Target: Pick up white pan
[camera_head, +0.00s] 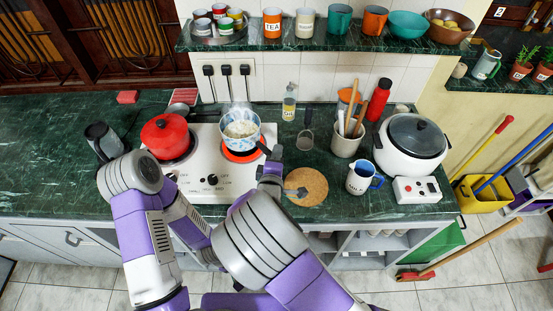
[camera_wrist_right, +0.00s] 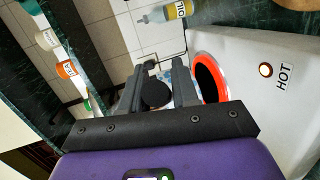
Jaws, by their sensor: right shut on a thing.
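The white pan (camera_head: 240,131) has a blue pattern and pale contents. It is at the right burner of the white stove, with the glowing red burner (camera_head: 240,156) showing below its front side, so it looks raised above it. My right gripper (camera_head: 271,154) is shut on the pan's dark handle at the pan's right. In the right wrist view the handle's round black end (camera_wrist_right: 156,93) sits between the two fingers, and the pan is mostly hidden behind them. My left gripper is not visible; my right arm blocks part of the left arm's far end.
A red pot (camera_head: 167,134) sits on the left burner. A cork mat (camera_head: 307,187), a milk jug (camera_head: 361,178), a utensil pot (camera_head: 347,142) and a rice cooker (camera_head: 410,145) stand to the right. An oil bottle (camera_head: 289,102) is behind, below a shelf (camera_head: 330,37) of cups.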

